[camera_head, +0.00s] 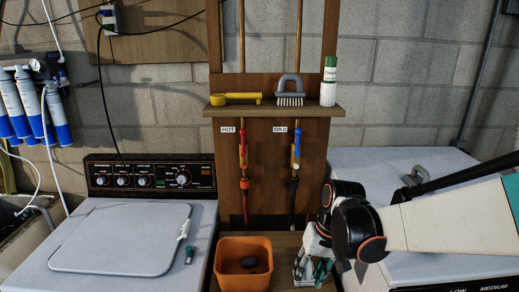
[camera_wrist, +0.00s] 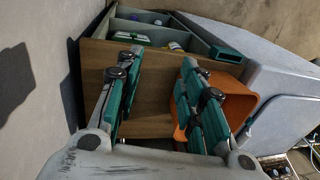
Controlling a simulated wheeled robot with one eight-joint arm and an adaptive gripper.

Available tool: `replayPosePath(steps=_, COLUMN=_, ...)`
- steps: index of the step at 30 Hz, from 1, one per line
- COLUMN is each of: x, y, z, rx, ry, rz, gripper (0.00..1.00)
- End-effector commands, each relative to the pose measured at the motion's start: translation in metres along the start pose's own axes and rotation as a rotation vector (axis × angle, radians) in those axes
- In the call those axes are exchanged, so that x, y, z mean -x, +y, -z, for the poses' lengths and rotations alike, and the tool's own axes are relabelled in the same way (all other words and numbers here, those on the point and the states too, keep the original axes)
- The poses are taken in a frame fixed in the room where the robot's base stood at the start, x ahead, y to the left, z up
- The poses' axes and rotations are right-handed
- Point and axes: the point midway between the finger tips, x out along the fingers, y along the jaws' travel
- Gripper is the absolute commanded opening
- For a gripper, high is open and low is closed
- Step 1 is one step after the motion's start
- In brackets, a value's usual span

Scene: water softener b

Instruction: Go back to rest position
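My gripper (camera_head: 316,268) hangs at the lower right of the middle in the head view, beside the orange bin (camera_head: 243,262) and in front of the wooden cabinet. It points down, and its arm comes in from the right edge. In the wrist view my gripper (camera_wrist: 160,65) shows two teal-padded fingers held well apart, with nothing between them. The orange bin also shows in the wrist view (camera_wrist: 251,101), partly behind the right finger.
A shelf (camera_head: 190,112) holds a yellow scoop (camera_head: 236,98), a grey brush (camera_head: 290,92) and a green-and-white bottle (camera_head: 328,82). Hot (camera_head: 244,160) and cold (camera_head: 295,155) valves hang below. A washer (camera_head: 150,181) stands left and another white appliance (camera_head: 385,160) right, partly behind my arm.

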Motion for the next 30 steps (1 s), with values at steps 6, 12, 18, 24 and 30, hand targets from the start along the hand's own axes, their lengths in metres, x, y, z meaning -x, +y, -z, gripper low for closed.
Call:
replayPosePath(steps=6, x=0.012, y=0.004, z=-0.01, rx=0.001, ry=0.044, rz=-0.011, gripper=0.36)
replayPosePath(steps=12, x=0.027, y=0.01, z=-0.022, rx=0.003, ry=0.105, rz=-0.028, gripper=0.36)
replayPosePath(steps=18, x=0.046, y=0.02, z=-0.044, rx=0.008, ry=0.206, rz=-0.058, gripper=0.36)
replayPosePath(steps=24, x=0.062, y=0.033, z=-0.072, rx=0.019, ry=0.323, rz=-0.093, gripper=0.36)
replayPosePath(steps=30, x=0.069, y=0.046, z=-0.1, rx=0.034, ry=0.437, rz=-0.131, gripper=0.36)
